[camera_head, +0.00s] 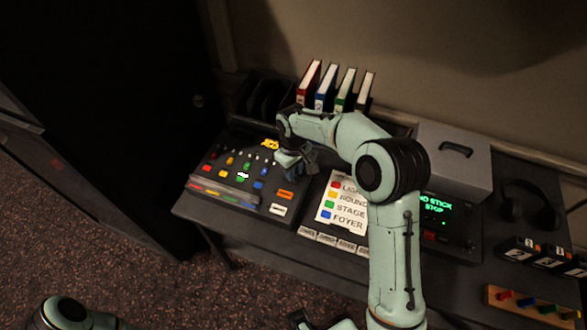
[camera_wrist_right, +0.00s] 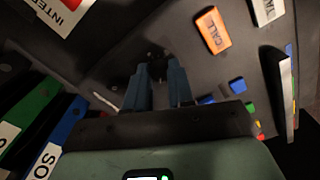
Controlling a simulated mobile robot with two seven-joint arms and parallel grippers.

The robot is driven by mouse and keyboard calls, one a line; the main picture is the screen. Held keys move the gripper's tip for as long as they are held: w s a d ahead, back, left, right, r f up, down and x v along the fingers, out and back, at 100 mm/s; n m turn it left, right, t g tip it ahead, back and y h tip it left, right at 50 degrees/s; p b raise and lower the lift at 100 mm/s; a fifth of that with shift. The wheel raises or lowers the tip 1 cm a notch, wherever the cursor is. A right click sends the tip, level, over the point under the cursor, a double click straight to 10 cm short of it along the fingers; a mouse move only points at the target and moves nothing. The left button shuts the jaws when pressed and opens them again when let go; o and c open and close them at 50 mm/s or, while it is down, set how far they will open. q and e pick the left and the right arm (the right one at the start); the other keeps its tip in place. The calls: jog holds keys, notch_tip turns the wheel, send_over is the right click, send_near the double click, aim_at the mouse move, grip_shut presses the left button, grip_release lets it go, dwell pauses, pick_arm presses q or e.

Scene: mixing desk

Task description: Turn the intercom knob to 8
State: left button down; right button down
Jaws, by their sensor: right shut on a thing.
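The mixing desk (camera_head: 225,204) is a dark sloped panel with coloured buttons and sliders, at left centre in the head view. My right gripper (camera_head: 290,160) is over its back right part. In the right wrist view the blue fingers of my right gripper (camera_wrist_right: 158,85) are shut on a small dark knob (camera_wrist_right: 157,68) on the panel. The knob's scale and pointer cannot be read, and in the head view the gripper hides it. An orange CALL button (camera_wrist_right: 213,31) is to the right of the fingers in the wrist view.
A card listing LIGHT, SOUND, STAGE and FOYER (camera_head: 326,214) lies right of the desk. Several coloured binders (camera_head: 325,87) stand behind. A grey box (camera_head: 459,172), a unit with green text (camera_head: 437,208) and headphones (camera_head: 531,207) are to the right.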

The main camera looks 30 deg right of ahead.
jog(key=m, duration=0.3)
jog(key=shift+m, duration=0.4)
jog(key=m, duration=0.4)
jog(key=shift+m+p, duration=0.3)
jog(key=shift+p, duration=0.05)
jog(key=m, duration=0.4)
jog(key=shift+p, duration=0.35)
jog(key=m, duration=0.4)
jog(key=shift+w+r+p, duration=0.1)
jog(key=shift+p, duration=0.3)
jog(key=m+p, duration=0.1)
jog(key=m, duration=0.2)
jog(key=shift+m, duration=0.4)
jog(key=m+p, duration=0.1)
jog(key=m, duration=0.1)
jog(key=shift+m, duration=0.3)
jog(key=m+p, duration=0.1)
jog(key=m, duration=0.2)
jog(key=shift+p, duration=0.3)
pick_arm(q)
jog(key=w+r+p, duration=0.1)
jog(key=w+r, duration=0.4)
jog(key=r, duration=0.3)
jog(key=shift+w+r+t, duration=0.3)
jog(key=shift+r, duration=0.05)
pick_arm(e)
jog(key=shift+m, duration=1.6)
